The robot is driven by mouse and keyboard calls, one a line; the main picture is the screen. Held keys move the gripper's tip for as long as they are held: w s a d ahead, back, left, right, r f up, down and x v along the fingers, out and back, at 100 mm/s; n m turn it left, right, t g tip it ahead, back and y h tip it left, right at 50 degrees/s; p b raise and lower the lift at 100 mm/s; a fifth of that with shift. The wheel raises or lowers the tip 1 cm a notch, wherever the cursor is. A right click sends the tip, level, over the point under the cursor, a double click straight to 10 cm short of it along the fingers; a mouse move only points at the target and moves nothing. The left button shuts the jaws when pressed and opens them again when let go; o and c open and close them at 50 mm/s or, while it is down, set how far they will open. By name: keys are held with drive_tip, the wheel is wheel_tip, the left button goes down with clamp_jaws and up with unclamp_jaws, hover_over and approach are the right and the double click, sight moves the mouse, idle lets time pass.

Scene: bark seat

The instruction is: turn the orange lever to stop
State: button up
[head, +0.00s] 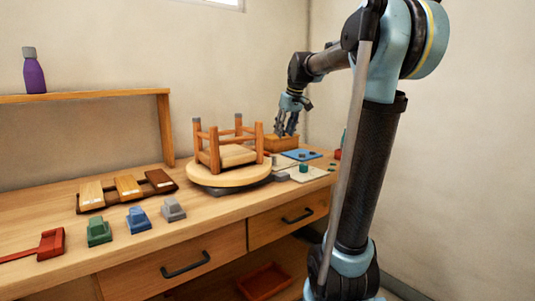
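No orange lever can be made out clearly in the head view. A small reddish piece (267,154) shows at the right edge of the round turntable, too small to identify. An upturned wooden stool (228,175) lies on the turntable, legs up. My gripper (286,131) hangs fingers down at the back right of the bench, right of the stool and in front of or above a wooden box (310,142). Its dark fingers look apart, with nothing seen between them.
On the wooden bench (180,205) stand green (98,231), blue (138,220) and grey (173,209) blocks. A red tool (50,243) lies at the left. Wooden samples (127,187) sit behind. A blue mat (301,155) lies right. A purple bottle (33,73) stands on the shelf.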

drive_tip(key=w+a+r+n, duration=0.1)
drive_tip(key=w+a+r, duration=0.2)
drive_tip(key=w, duration=0.5)
drive_tip(key=x, duration=1.7)
drive_tip(key=shift+w+a, duration=0.15)
drive_tip(key=shift+a, duration=0.05)
drive_tip(key=shift+c, duration=0.4)
drive_tip(key=shift+y, duration=0.3)
clamp_jaws()
